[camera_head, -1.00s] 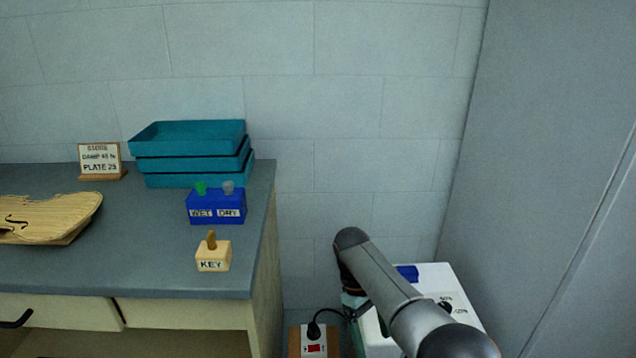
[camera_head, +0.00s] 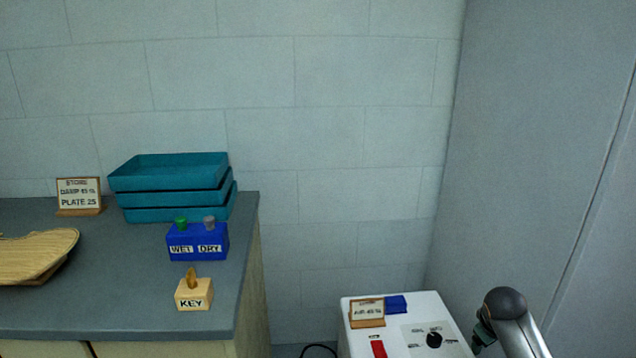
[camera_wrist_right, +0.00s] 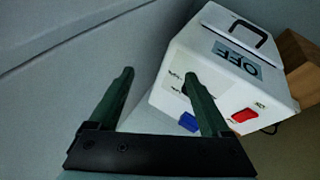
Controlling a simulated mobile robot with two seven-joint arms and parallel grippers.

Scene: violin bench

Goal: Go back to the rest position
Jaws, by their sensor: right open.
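My right gripper (camera_wrist_right: 158,95) shows in the right wrist view with its two green fingers apart and nothing between them. In that view a white box labelled OFF (camera_wrist_right: 215,70) lies beyond the right finger; I cannot tell whether they touch. In the head view my right arm (camera_head: 508,318) is at the lower right, beside the white box (camera_head: 357,308), and its fingers are mostly hidden. My left gripper is in neither view.
A grey bench (camera_head: 130,285) at the left bears a violin body (camera_head: 35,255), teal trays (camera_head: 170,175), a blue WET/DRY block (camera_head: 198,243), a KEY block (camera_head: 194,293) and a sign (camera_head: 79,194). A grey panel (camera_head: 545,150) stands close at the right.

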